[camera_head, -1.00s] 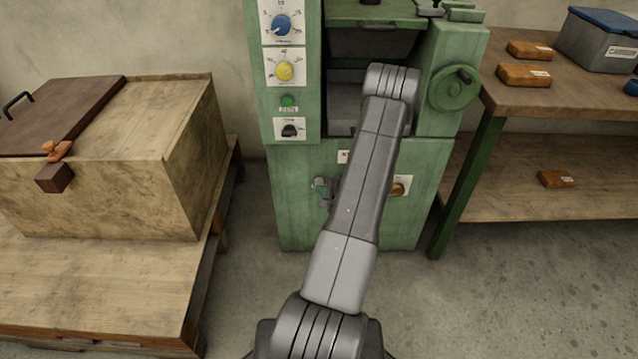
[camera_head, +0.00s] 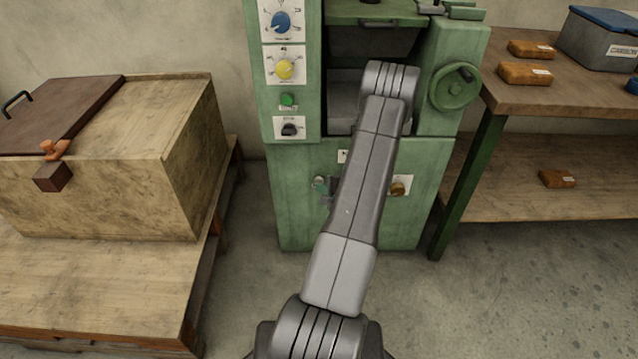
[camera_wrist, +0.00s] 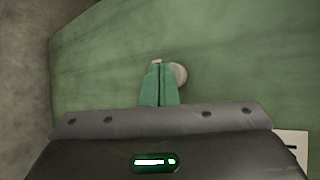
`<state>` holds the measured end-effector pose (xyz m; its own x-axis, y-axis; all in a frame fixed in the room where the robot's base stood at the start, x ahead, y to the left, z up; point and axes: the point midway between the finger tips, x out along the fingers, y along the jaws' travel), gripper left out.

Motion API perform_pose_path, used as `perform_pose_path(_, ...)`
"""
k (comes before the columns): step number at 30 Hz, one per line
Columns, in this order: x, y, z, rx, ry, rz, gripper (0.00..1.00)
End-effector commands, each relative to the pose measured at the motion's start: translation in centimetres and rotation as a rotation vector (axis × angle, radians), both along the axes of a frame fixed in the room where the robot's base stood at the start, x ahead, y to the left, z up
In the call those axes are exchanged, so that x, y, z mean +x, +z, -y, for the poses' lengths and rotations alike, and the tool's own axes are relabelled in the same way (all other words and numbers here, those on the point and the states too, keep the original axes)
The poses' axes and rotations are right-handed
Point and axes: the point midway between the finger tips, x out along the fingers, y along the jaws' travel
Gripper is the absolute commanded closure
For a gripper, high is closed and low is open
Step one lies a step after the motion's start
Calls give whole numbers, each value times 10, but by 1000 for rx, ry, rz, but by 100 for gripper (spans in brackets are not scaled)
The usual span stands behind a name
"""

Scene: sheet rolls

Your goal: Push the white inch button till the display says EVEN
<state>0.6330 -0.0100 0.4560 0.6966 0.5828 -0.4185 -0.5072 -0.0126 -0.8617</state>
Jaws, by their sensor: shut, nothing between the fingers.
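The button, a pale round knob (camera_wrist: 181,73), shows in the wrist view on the machine's green front (camera_wrist: 240,65). The green fingers of my gripper (camera_wrist: 161,64) cover its left part. The fingers are together and empty. I cannot tell whether their tips touch the button. In the head view my gripper (camera_head: 321,186) is at the machine's lower front, partly hidden behind my arm, and the button cannot be made out clearly. No display text is readable.
The green machine (camera_head: 290,215) carries a blue knob (camera_head: 281,23), a yellow knob (camera_head: 285,70), a green button (camera_head: 287,99) and a black knob (camera_head: 290,130). A brown knob (camera_head: 398,188) sits right of my arm. A wooden box (camera_head: 190,150) stands left, a workbench (camera_head: 520,95) right.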

Motion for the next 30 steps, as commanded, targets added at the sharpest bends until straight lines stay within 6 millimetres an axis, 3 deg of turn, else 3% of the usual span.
perform_pose_path(30,10,0,0,-1,-1,0,100)
